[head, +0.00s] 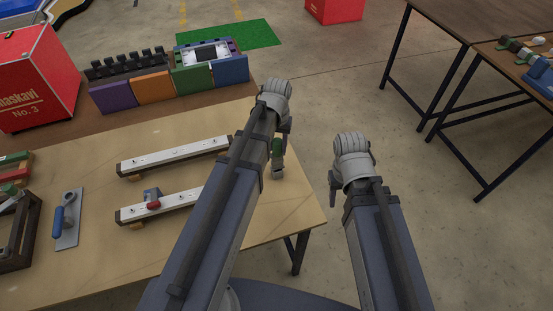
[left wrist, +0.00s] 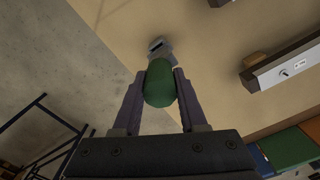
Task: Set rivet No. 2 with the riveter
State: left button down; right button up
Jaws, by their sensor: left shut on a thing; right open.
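My left gripper (head: 281,141) is shut on a green-handled tool (head: 278,160) with a grey metal end, which looks like the riveter. It hangs over the table's right end, beyond the rails. In the left wrist view the green handle (left wrist: 160,84) sits between both fingers, with the grey end (left wrist: 158,46) past them. Two white rails with small studs lie on dark bars: a far rail (head: 170,156) and a near rail (head: 180,199), the near one bearing a small red-and-grey piece (head: 152,198). Rivet numbers are not readable. My right gripper (head: 333,198) is open and empty, right of the table.
The wooden table (head: 100,262) also holds a blue-handled trowel (head: 66,222) and a dark rack (head: 20,235) at left. Coloured bins (head: 192,81) and a red box (head: 38,75) stand behind. Another table (head: 475,45) is at far right. Open floor lies between.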

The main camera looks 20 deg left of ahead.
pick_arm(q)
jog(key=shift+r, duration=0.1)
pick_arm(e)
jog(key=shift+r, duration=0.15)
dwell(0.3)
pick_arm(q)
notch_tip(320, 180, up, 4)
jog(key=p, duration=0.4)
pick_arm(e)
notch_tip(320, 180, up, 4)
jog(key=shift+f, duration=0.1)
